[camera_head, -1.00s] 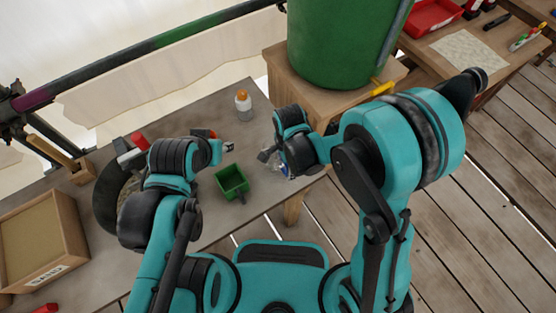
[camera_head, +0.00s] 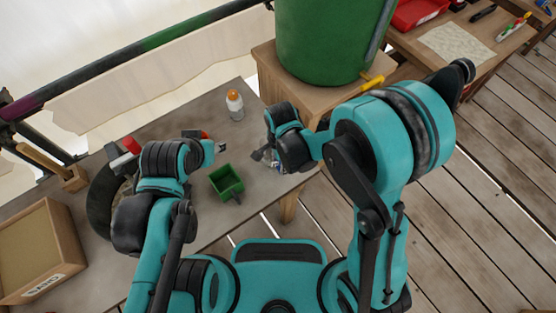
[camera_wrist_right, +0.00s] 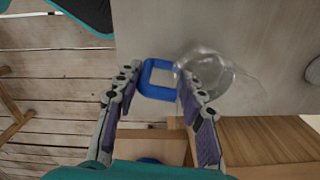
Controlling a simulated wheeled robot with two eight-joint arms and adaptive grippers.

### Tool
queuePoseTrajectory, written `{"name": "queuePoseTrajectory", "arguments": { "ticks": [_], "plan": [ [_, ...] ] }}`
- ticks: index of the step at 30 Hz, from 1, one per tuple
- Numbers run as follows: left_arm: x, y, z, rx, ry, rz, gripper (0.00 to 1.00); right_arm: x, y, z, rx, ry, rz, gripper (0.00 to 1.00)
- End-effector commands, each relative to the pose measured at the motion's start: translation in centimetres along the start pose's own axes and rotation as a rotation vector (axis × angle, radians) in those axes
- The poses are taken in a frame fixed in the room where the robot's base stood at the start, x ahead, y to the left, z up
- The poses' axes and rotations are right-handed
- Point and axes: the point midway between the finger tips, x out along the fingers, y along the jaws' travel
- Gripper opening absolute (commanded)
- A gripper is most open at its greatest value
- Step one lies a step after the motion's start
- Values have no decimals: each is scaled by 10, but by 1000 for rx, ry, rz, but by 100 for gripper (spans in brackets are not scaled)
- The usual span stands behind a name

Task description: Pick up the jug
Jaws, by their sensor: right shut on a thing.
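The jug (camera_wrist_right: 217,70) is clear, with a blue handle (camera_wrist_right: 158,78), at the grey table's edge in the right wrist view. My right gripper (camera_wrist_right: 160,75) has its fingers on either side of the blue handle and is shut on it. In the head view my right gripper (camera_head: 262,155) is low at the table's right end, and the jug (camera_head: 278,164) shows only in small part beside it. I cannot tell whether the jug touches the table. My left gripper (camera_head: 219,147) is above the table, its fingers too small to read.
A green open scoop or box (camera_head: 226,182) and an orange-capped bottle (camera_head: 235,105) stand on the grey table (camera_head: 200,115). A large green bucket (camera_head: 330,40) stands on a wooden stand behind. A sand box (camera_head: 40,250) is at far left.

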Motion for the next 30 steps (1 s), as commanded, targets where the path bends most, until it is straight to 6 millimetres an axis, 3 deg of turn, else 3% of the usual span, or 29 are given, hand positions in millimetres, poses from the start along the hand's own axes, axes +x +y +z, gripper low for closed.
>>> {"name": "queuePoseTrajectory", "arguments": {
  "ticks": [14, 30],
  "plan": [
    [-16, 0, -11, 0, 0, 0, 41, -40, 0, 0, 0, 0, -1, 0],
    [-32, 0, -23, 0, 0, 0, 41, -79, 63, 5, -1, 0, -1, 0]
  ]
}}
